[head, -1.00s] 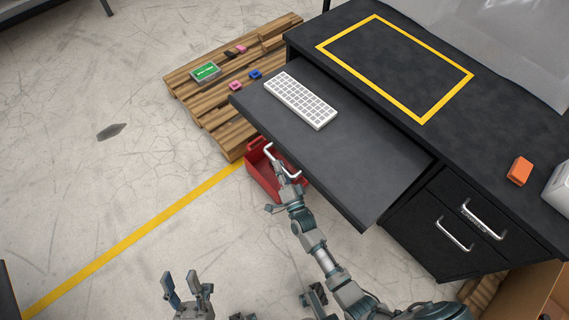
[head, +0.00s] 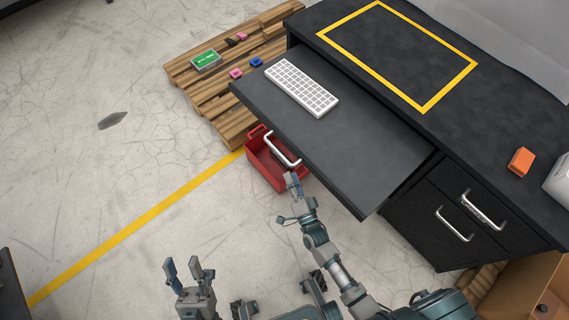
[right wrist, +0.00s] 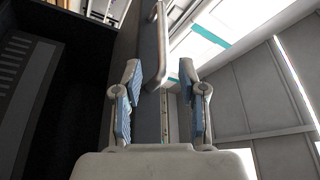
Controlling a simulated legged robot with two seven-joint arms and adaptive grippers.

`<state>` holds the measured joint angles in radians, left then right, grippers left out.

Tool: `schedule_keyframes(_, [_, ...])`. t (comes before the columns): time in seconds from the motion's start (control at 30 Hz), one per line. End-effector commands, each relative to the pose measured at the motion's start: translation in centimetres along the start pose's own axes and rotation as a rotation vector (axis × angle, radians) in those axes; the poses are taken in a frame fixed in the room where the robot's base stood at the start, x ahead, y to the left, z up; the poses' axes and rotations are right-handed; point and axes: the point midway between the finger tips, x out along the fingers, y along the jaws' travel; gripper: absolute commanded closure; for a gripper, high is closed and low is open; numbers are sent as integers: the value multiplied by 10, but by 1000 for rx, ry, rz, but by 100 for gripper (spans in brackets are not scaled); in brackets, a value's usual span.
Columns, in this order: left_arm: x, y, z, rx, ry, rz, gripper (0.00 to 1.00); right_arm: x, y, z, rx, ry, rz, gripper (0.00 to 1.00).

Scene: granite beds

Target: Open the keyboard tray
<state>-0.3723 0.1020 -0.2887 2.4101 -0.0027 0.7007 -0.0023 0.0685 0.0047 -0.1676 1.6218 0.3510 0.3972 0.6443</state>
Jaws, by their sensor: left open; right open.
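The black keyboard tray (head: 345,145) is pulled out from under the black desk (head: 470,120), with a white keyboard (head: 301,87) lying on it. A pale bar handle (head: 282,149) is on the tray's front edge. My right gripper (head: 293,184) is just in front of the handle, apart from it. In the right wrist view my right gripper (right wrist: 163,105) is open with nothing between its fingers, and the handle (right wrist: 161,45) shows beyond the fingertips. My left gripper (head: 186,270) is open and empty over the floor at the lower left, away from the tray.
A red bin (head: 265,172) stands on the floor below the handle. A wooden pallet (head: 215,100) with small items lies behind it. A drawer cabinet (head: 450,215) and a cardboard box (head: 530,285) are at right. The floor at left is mostly clear.

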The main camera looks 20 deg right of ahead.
Motion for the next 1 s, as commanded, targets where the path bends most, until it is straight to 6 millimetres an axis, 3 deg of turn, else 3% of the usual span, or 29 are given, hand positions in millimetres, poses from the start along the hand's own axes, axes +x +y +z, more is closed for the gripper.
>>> schedule_keyframes(0.1, [0, -1, 0, 0, 0, -1, 59, -18, 0, 0, 0, -1, 0, 59])
schedule_keyframes(0.23, [0, -1, 0, 0, 0, -1, 59, -26, 0, 0, 1, 0, -1, 59])
schedule_keyframes(0.83, [0, -1, 2, -1, -2, -1, 59, -28, -1, -1, -2, 1, -3, 59])
schedule_keyframes(0.93, [0, -1, 0, -1, 0, -1, 59, -33, -16, -8, -48, 16, -39, 59])
schedule_keyframes(1.0, [0, -1, 0, -1, 0, -1, 59, -41, -43, -19, -126, 43, -96, 59])
